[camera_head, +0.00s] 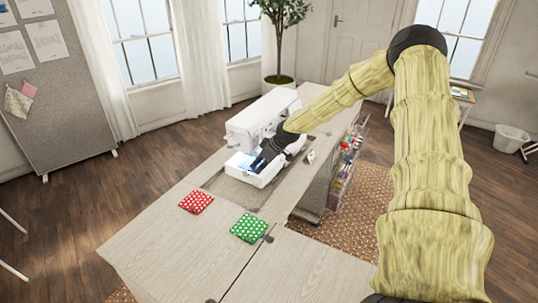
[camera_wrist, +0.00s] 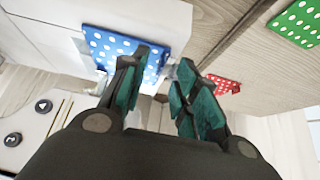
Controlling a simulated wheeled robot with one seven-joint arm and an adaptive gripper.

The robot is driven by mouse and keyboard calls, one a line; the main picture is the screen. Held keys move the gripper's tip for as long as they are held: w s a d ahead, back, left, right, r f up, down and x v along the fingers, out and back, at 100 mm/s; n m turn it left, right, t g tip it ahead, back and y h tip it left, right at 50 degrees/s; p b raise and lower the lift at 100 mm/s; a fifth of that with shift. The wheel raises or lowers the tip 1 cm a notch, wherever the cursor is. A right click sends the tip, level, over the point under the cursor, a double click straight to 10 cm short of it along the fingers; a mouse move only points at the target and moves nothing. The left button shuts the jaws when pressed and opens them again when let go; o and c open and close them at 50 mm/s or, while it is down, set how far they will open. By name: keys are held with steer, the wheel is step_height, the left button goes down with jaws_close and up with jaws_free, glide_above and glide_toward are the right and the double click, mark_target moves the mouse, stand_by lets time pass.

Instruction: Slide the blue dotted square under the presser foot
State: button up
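The blue dotted square (camera_wrist: 112,46) lies on the white bed of the sewing machine (camera_head: 262,122). It also shows in the head view (camera_head: 244,162), partly behind my gripper. My gripper (camera_wrist: 163,60) is open, with a clear gap between its dark green fingers. The left finger overlaps the square's right part in the wrist view, and the square's right corner shows in the gap. I cannot tell whether a finger touches it. In the head view my gripper (camera_head: 262,160) is low over the machine bed. The presser foot cannot be made out clearly in either view.
A red dotted square (camera_head: 196,202) and a green dotted square (camera_head: 248,228) lie on the wooden cabinet top (camera_head: 165,240) in front of the machine. The machine's body stands close to my gripper. A rack of supplies (camera_head: 346,160) is at the cabinet's right side.

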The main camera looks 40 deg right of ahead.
steer(key=v, duration=1.1)
stand_by(0.3)
stand_by(0.5)
